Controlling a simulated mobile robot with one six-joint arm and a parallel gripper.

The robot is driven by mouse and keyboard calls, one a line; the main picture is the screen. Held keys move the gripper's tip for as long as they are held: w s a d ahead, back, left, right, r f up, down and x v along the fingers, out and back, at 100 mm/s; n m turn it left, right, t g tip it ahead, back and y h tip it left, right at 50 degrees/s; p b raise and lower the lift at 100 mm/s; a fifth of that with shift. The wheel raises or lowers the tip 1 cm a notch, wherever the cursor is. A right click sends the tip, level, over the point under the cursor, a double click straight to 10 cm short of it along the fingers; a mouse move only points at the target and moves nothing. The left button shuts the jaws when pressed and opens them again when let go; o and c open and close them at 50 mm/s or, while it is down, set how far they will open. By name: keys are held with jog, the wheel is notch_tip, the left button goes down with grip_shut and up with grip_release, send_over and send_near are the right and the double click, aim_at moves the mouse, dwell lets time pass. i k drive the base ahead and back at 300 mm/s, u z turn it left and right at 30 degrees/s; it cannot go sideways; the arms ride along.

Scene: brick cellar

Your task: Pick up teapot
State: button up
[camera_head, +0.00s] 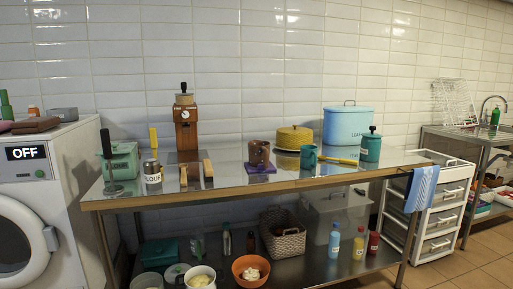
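I cannot make out a clear teapot with a spout. A brown, round pot-like vessel (259,152) stands on a purple cloth or mat (260,168) in the middle of the metal table (330,177); it is too small to tell if it is a teapot. To its right stands a teal mug or jug (308,157) with a yellow-handled tool (338,160) beside it. Farther right is a teal lidded canister (371,147) with a knob. My gripper is not in view.
A wooden grinder (186,122), flour tin (152,172) and green tin (122,161) stand on the left. A yellow round tin (294,137) and blue bread box (347,125) stand behind. A washing machine (35,180) is left; a white drawer unit (440,215) is right.

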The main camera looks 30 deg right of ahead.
aim_at(259, 150)
jog(key=z, duration=0.4)
jog(key=i, duration=0.95)
jog(key=z, duration=0.55)
